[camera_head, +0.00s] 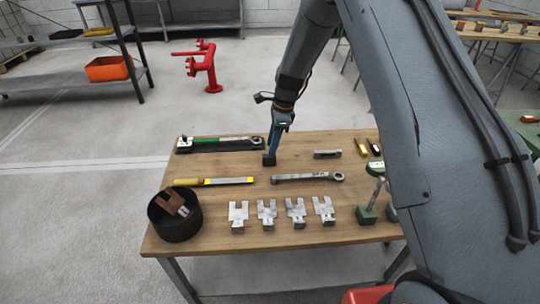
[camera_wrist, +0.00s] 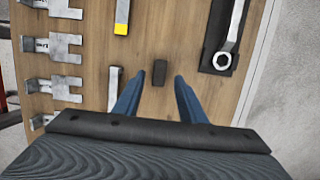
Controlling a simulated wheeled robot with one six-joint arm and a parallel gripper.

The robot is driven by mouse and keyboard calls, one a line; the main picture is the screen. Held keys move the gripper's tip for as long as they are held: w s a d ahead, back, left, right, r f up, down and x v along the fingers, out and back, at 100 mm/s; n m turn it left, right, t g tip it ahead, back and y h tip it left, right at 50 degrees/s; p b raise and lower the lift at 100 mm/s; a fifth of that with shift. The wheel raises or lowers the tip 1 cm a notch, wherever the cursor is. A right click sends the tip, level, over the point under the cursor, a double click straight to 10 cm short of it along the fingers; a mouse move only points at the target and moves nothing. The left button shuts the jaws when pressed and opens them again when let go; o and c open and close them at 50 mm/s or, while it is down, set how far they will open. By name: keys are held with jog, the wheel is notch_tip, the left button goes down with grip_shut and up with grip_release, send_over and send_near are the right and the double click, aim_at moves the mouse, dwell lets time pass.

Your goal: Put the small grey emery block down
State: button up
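The small emery block (camera_head: 269,159), dark grey, stands on the wooden table just below my gripper (camera_head: 273,150). In the wrist view the block (camera_wrist: 159,72) shows between the tips of my two blue fingers (camera_wrist: 160,80), with a clear gap on each side. My gripper is open and touches neither side of the block there. Bare wood surrounds the block. I cannot tell exactly how far the fingertips are above the table.
The workbench (camera_head: 240,252) also holds a torque wrench on a dark mat (camera_head: 221,144), a yellow-handled file (camera_head: 213,181), a ratchet wrench (camera_head: 307,177), several metal brackets (camera_head: 296,212) and a round black bin (camera_head: 176,224). Bare wood lies left of the block.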

jog(key=v, duration=0.5)
jog(key=s+d+r+n+h, duration=0.1)
jog(key=s+d+r+n, duration=0.35)
jog(key=s, duration=0.35)
jog(key=s+d+r+n, duration=0.3)
jog(key=s+n, duration=0.2)
jog(key=s, duration=0.3)
jog(key=s+d+n, duration=0.2)
jog(key=s+n, duration=0.2)
jog(key=s, duration=0.5)
jog(key=s+d+r+n+h, duration=0.1)
jog(key=s+n, duration=0.3)
jog(key=s, duration=0.4)
jog(key=shift+s+d+b, duration=0.35)
jog(key=shift+d, duration=0.45)
jog(key=shift+n, duration=0.25)
jog(key=shift+c, duration=0.7)
